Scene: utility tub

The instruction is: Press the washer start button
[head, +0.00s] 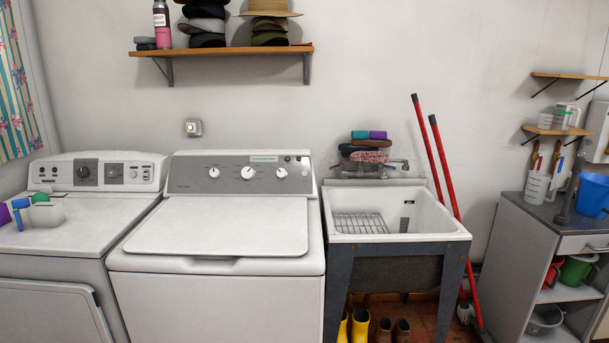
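Two white machines stand side by side against the wall in the head view. The top-loading washer (219,227) is in the middle, with its lid shut. Its grey control panel (240,173) at the back has three white knobs and small round controls near the right end. One of these may be the start button (304,172), but it is too small to tell. The other machine (78,219) on the left has a grey-and-white panel with dark knobs and a front door. Neither of my grippers is in view.
A utility tub (399,236) on grey legs stands right of the washer. Red-handled tools (447,171) lean behind it and boots (360,326) stand below. A wooden shelf (222,51) holds hats above. A grey cabinet (519,257) is at the right. The washer lid is clear.

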